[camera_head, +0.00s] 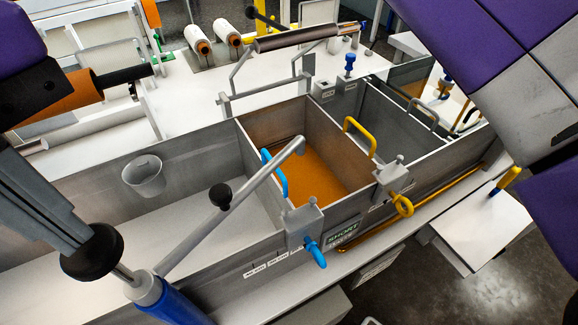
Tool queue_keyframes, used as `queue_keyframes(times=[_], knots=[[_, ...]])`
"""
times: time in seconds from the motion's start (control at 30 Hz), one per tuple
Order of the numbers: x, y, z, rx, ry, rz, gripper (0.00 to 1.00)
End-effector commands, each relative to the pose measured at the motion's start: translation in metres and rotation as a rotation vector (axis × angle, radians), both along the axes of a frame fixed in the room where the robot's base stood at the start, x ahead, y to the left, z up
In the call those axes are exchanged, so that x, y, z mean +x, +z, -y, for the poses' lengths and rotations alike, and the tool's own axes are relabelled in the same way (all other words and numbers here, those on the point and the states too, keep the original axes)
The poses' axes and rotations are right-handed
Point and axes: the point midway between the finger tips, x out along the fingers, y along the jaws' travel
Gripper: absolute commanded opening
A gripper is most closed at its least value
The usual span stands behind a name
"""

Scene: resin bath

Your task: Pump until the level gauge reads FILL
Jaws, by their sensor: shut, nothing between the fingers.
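A hand pump with a blue barrel (176,304) stands at the lower left. A thin rod rises from its grey collar to a round black knob (92,254). A grey pipe (225,210) slants from the collar over the tank wall towards the orange bath (318,178). The level gauge (343,231) on the tank's front reads SHORT, with smaller wording below. My gripper (78,226) comes in from the left, shut and empty, with its fingertips at the knob. I cannot tell whether they touch it.
A grey bucket (144,175) hangs inside the left compartment. A roller (295,39) and white rolls stand behind. A small side table (483,230) is at right.

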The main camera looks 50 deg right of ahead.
Motion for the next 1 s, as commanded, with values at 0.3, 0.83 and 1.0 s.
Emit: queue_keyframes(times=[0.3, 0.83, 1.0], knots=[[0.0, -0.044, 0.001, -0.001, 0.0, -0.001, 0.0], [0.0, -0.053, 0.001, -0.002, -0.001, -0.001, 0.0], [0.0, -0.03, 0.001, -0.003, -0.002, 0.002, 0.0]])
